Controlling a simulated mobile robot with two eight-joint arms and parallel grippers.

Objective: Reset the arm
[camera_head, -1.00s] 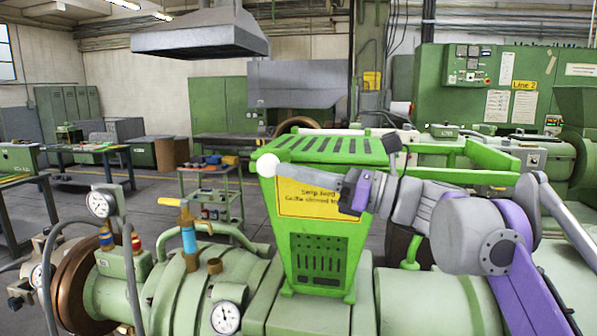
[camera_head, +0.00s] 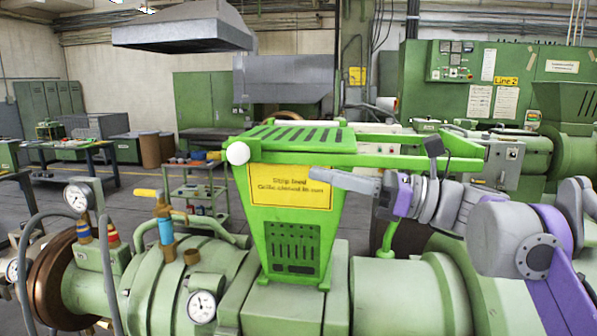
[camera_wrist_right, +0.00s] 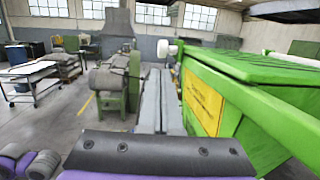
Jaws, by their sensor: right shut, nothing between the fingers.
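My right gripper (camera_head: 312,179) is shut and empty in front of the right side of the green hopper (camera_head: 297,212). Its arm comes in from the right, and the fingers point left, across the right end of the yellow sign (camera_head: 290,188). In the right wrist view its shut fingers (camera_wrist_right: 161,95) reach forward along the hopper's side, with the sign (camera_wrist_right: 202,103) close to their right. A white ball knob (camera_head: 238,153) sits at the left front corner of the hopper's slotted green lid (camera_head: 300,137), clear of the fingertips. My left gripper is not in view.
A green frame bar (camera_head: 440,165) extends right behind my wrist. Open floor and a trolley (camera_head: 195,185) lie beyond.

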